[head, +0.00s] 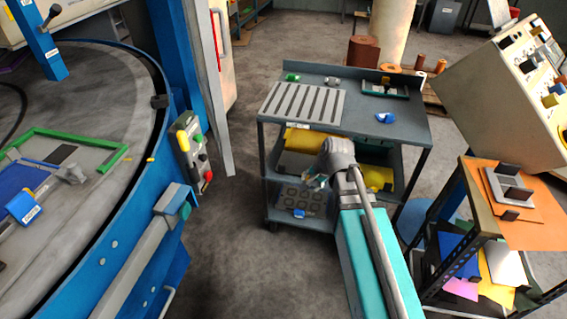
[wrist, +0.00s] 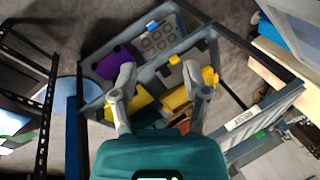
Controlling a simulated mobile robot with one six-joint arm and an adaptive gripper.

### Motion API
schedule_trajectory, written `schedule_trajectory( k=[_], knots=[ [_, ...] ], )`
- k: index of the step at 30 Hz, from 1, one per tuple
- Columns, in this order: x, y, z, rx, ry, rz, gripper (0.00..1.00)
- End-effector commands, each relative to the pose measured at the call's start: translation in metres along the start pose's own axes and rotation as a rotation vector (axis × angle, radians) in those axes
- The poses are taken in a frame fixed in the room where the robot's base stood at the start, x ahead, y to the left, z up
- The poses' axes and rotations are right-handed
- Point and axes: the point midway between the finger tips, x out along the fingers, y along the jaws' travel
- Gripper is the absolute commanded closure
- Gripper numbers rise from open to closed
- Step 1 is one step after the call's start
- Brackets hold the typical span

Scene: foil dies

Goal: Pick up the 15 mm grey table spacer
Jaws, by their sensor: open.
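I cannot tell for sure which piece is the 15 mm grey table spacer. A small grey piece (head: 332,81) lies at the back of the cart's top, right of a small green piece (head: 292,77). My gripper (head: 318,181) is in front of the cart's (head: 360,118) lower part, below its top. In the wrist view my gripper (wrist: 158,78) shows two grey fingers spread apart with nothing between them. Behind them are the cart's lower shelf, a grey panel with round marks (wrist: 159,40), yellow pieces (wrist: 177,97) and a purple piece (wrist: 114,63).
A slotted grey plate (head: 302,102) covers the cart's top left. A small tray (head: 386,89) and a blue-and-white piece (head: 385,118) are at its right. A blue round machine (head: 120,225) stands left, a rack with an orange top (head: 535,230) right. Floor between machine and cart is clear.

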Motion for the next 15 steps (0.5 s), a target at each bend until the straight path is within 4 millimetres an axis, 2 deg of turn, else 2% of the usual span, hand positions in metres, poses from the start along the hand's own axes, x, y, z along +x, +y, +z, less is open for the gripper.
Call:
schedule_trajectory(
  k=[1,6,12,15],
  knots=[
    [-0.006,0.022,0.002,-0.063,-0.002,0.044,0.4],
    [-0.022,0.082,0.005,-0.294,-0.043,0.193,0.4],
    [-0.04,0.132,0.011,-0.483,-0.114,0.313,0.4],
    [-0.045,0.145,0.013,-0.536,-0.141,0.344,0.4]
  ],
)
